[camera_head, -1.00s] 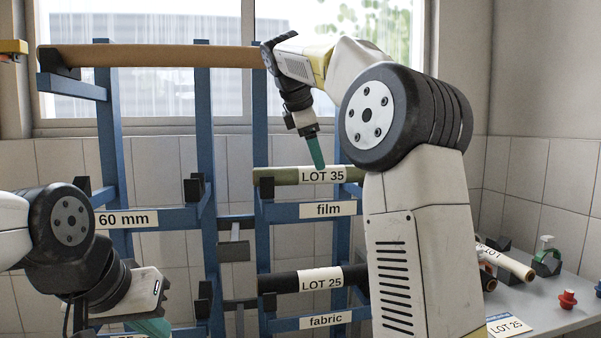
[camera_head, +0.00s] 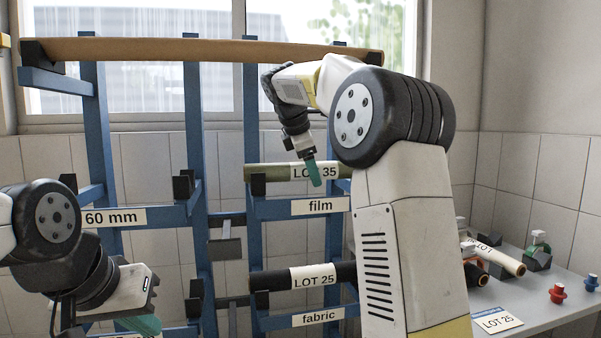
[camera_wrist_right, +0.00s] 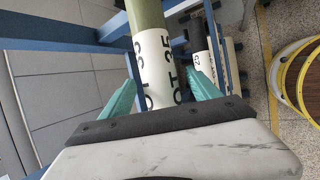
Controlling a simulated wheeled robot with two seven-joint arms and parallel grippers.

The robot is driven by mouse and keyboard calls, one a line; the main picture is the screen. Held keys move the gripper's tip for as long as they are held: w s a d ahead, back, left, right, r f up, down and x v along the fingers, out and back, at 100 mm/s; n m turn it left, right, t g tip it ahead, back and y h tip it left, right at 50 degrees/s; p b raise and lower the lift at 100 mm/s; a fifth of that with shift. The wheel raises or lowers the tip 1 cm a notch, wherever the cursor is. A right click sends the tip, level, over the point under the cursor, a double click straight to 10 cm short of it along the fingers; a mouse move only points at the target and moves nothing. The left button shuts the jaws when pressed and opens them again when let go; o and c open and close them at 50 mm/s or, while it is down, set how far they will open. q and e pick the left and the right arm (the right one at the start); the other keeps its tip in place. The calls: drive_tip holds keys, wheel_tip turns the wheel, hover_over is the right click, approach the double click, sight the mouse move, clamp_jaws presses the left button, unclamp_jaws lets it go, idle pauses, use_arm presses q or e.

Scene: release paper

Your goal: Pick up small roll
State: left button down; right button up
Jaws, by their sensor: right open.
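A green roll with a white LOT 35 label (camera_head: 273,172) lies across the blue rack above the film sign. My right gripper (camera_head: 313,172) points down at its label and hides part of it. In the right wrist view the roll (camera_wrist_right: 147,18) runs between the open teal fingers of my right gripper (camera_wrist_right: 159,82); I cannot tell whether they touch it. A dark roll labelled LOT 25 (camera_head: 285,280) rests lower, above the fabric sign. My left gripper (camera_head: 140,326) is at the bottom left, partly cut off, away from the rolls.
A long brown roll (camera_head: 160,50) lies on top of the blue rack (camera_head: 201,150). My right arm hides part of the rack.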

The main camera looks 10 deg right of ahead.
clamp_jaws()
drive_tip(key=shift+r, duration=0.15)
